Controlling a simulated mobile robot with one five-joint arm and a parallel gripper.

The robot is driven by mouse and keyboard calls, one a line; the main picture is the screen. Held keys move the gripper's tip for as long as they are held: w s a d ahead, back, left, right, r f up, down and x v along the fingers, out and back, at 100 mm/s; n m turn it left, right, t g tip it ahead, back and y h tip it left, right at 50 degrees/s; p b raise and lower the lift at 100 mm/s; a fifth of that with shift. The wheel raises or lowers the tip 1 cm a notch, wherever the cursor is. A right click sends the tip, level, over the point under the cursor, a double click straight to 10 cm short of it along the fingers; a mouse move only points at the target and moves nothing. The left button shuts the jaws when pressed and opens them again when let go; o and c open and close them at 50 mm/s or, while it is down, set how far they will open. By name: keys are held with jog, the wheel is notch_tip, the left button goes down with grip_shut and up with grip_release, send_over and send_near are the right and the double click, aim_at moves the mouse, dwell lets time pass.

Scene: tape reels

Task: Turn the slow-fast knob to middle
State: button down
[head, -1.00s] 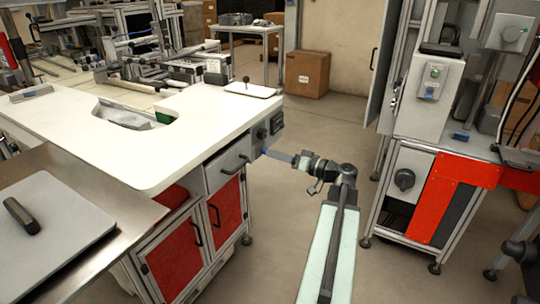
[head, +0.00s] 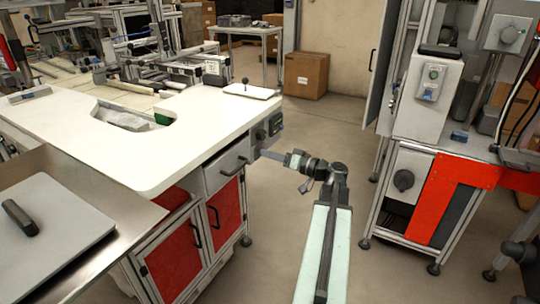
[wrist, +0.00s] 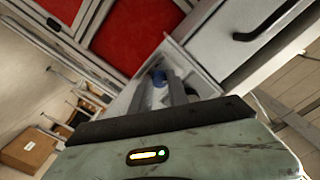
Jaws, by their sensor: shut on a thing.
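My gripper (head: 265,153) reaches left to the end panel of the white-topped bench, just below its corner controls. In the wrist view, my gripper's two grey fingers (wrist: 171,88) are shut on a small blue knob (wrist: 158,77) that stands out from the pale panel. The fingers cover part of the knob, and I cannot read its pointer or any slow-fast marks. In the head view the blue knob is too small and hidden to make out. A dark round control (head: 261,134) and a dark box (head: 275,123) sit on the panel above my gripper.
The white bench top (head: 190,135) overhangs cabinets with a drawer (head: 228,160) and red doors (head: 225,205). A machine with a red panel (head: 455,185) stands at the right. Open floor lies between, with a cardboard box (head: 306,74) at the back.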

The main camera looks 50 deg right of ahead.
jog(key=shift+m, duration=4.2)
jog(key=c, duration=1.3)
grip_release()
jog(key=shift+s, duration=0.1)
jog(key=v, duration=0.7)
jog(key=shift+s, duration=0.3)
